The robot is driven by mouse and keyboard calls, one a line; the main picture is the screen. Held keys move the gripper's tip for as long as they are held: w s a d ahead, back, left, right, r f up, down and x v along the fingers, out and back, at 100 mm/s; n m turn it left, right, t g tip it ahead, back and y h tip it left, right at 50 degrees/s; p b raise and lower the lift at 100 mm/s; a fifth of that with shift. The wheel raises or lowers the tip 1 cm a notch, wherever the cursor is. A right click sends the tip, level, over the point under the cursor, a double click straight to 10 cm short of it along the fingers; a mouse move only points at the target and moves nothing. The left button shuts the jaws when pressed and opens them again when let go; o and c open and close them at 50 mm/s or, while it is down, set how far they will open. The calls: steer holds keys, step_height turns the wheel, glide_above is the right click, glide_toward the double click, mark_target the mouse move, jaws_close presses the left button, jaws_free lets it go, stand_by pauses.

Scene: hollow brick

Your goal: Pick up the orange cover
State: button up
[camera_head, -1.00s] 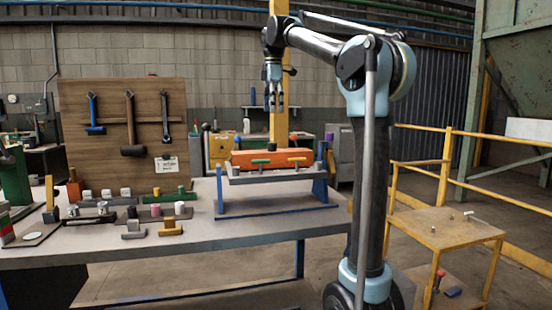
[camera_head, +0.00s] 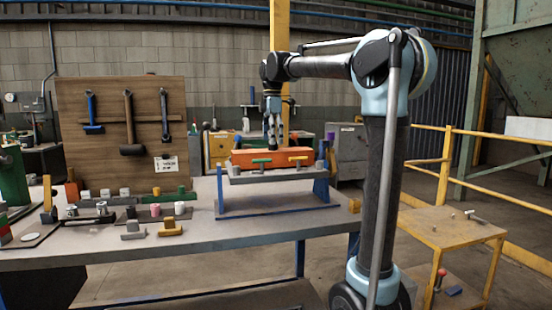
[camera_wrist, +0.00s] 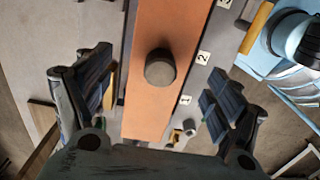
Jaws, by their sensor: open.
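The orange cover (camera_head: 256,159) is a long block lying on a raised grey rack with blue supports (camera_head: 275,211) on the workbench. In the wrist view the cover (camera_wrist: 160,20) runs up the picture, with a round dark knob (camera_wrist: 160,68) on top. My gripper (camera_head: 271,146) is above the cover, fingers pointing down. In the wrist view my gripper (camera_wrist: 158,92) is open, with one finger pad on each side of the cover and the knob between them. Nothing is held. Whether the fingers touch the cover cannot be told.
Green and yellow T-handles (camera_head: 298,158) sit at the rack's front. Numbered labels (camera_wrist: 203,57) run beside the cover. Small blocks and cylinders (camera_head: 132,213) fill the bench's left part. A wooden tool board (camera_head: 107,110) stands behind. A yellow stand (camera_head: 440,233) is to the right.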

mark_target(273, 151)
steer(key=shift+w+d+f, duration=0.1)
steer(key=shift+f, duration=1.25)
steer(key=shift+w+f, duration=0.1)
steer(key=shift+f, duration=1.25)
steer(key=c, duration=1.2)
